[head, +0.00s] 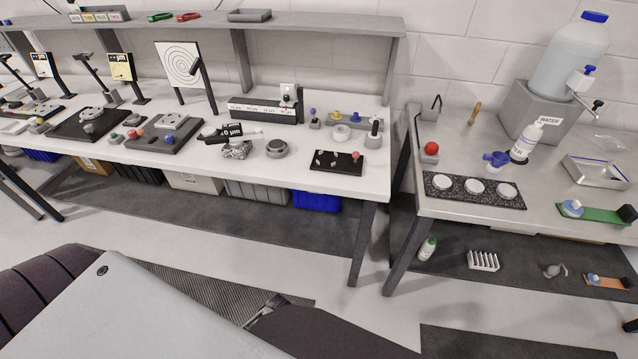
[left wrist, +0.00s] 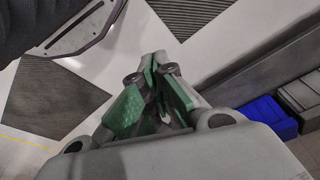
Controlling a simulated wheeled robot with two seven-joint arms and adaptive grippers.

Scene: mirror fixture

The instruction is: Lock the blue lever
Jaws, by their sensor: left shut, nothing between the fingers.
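No part is clearly recognisable as the blue lever. In the head view, a green plate (head: 600,215) on the right metal table carries a pale blue and white round part (head: 572,208) at one end and a black block (head: 627,213) at the other. A similar orange plate (head: 607,283) with a bluish part lies on the shelf below. Any lever on them is too small to tell. My left gripper (left wrist: 158,75), with green finger pads, is shut and empty over the floor in the left wrist view. My right gripper is not in view.
The right metal table (head: 460,207) also holds a water dispenser (head: 572,55), a metal tray (head: 597,173) and a black mat with white discs (head: 440,182). A long white bench (head: 225,170) with many devices stands left. Blue and grey bins (left wrist: 262,115) sit below it.

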